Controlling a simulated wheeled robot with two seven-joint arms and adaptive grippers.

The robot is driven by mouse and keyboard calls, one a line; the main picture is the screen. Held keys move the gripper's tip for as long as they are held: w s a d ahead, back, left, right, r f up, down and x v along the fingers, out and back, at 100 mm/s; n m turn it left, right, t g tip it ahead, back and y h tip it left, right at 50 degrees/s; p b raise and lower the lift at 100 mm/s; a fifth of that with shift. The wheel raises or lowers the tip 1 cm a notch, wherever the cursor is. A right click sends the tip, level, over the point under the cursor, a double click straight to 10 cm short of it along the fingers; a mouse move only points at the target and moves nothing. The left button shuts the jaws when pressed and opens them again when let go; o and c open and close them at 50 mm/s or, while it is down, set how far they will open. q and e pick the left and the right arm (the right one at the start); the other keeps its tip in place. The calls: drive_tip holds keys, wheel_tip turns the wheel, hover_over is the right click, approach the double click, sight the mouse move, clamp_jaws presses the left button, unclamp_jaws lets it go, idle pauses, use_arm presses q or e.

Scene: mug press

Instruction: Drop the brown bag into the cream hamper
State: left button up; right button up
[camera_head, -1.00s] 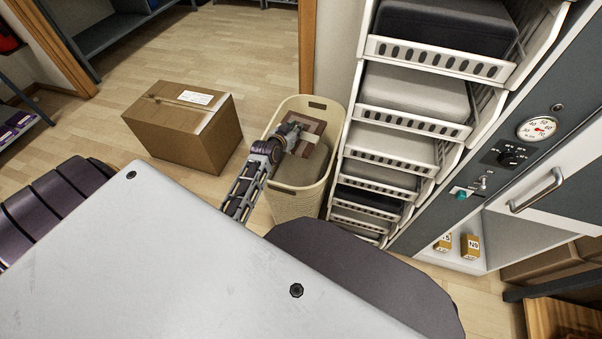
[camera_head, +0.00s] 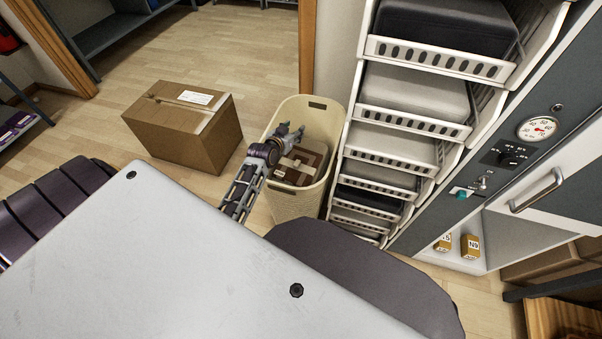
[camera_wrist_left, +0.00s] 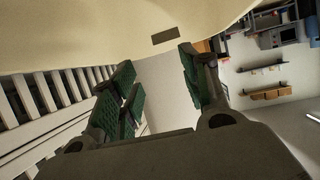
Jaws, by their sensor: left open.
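The brown bag (camera_head: 302,164), with a pale band across it, lies inside the cream hamper (camera_head: 293,205), low between its walls. The hamper stands on the floor beside the drawer stack, and its inner wall and handle slot (camera_wrist_left: 165,36) show in the left wrist view. My left gripper (camera_head: 293,130) is over the hamper's opening, above and beside the bag. Its green-padded fingers (camera_wrist_left: 160,85) are apart with nothing between them. The bag does not show in the left wrist view. My right gripper is not in view.
A cardboard box (camera_head: 180,135) stands on the floor left of the hamper. A stack of white slotted baskets (camera_head: 400,120) stands close on its right. A cabinet with a gauge (camera_head: 538,128) is farther right. Wooden floor (camera_head: 240,62) is clear behind the hamper.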

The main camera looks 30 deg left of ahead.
use_arm(q)
drive_tip(key=v, duration=1)
idle(0.3)
idle(0.9)
